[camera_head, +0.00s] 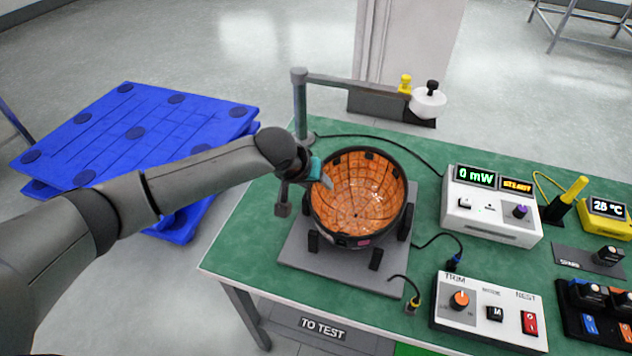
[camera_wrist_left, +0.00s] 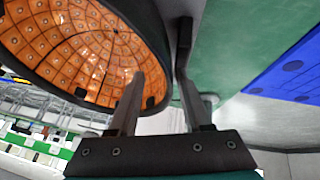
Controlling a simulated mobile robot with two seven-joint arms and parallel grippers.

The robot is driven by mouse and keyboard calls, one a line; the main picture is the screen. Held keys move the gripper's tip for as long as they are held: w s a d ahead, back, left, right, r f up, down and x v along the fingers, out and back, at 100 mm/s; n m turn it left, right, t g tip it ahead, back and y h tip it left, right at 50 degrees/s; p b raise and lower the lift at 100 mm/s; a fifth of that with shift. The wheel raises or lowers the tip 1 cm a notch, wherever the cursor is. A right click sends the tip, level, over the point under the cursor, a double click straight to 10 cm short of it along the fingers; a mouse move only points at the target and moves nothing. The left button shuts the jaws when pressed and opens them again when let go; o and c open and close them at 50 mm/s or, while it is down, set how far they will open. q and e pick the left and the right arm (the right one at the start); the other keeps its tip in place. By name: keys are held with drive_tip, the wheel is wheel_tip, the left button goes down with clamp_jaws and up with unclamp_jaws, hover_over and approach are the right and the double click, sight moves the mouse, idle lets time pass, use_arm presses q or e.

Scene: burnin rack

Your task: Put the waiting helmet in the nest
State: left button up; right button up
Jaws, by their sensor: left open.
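The helmet (camera_head: 362,200) is a dark bowl, open side up, lined with orange tiles. It stands among the black posts of the nest, whose grey base plate (camera_head: 300,258) lies on the green table. I cannot tell whether it is fully seated. My left gripper (camera_head: 306,194) is open at the helmet's left rim, one finger over the inside and the other outside. In the left wrist view the orange lining (camera_wrist_left: 75,45) and dark rim lie between and beside the gripper's fingers (camera_wrist_left: 162,62). My right gripper is not in view.
To the right are a power meter (camera_head: 492,206), a trim box (camera_head: 490,312) and cables. A "TO TEST" shelf (camera_head: 322,328) is below the front edge. Blue pallets (camera_head: 130,135) lie left.

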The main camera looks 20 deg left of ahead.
use_arm(q)
drive_tip(key=shift+r, duration=0.3)
drive_tip(key=p+v, duration=0.3)
drive_tip(key=v, duration=0.9)
drive_tip(key=shift+r, duration=0.3)
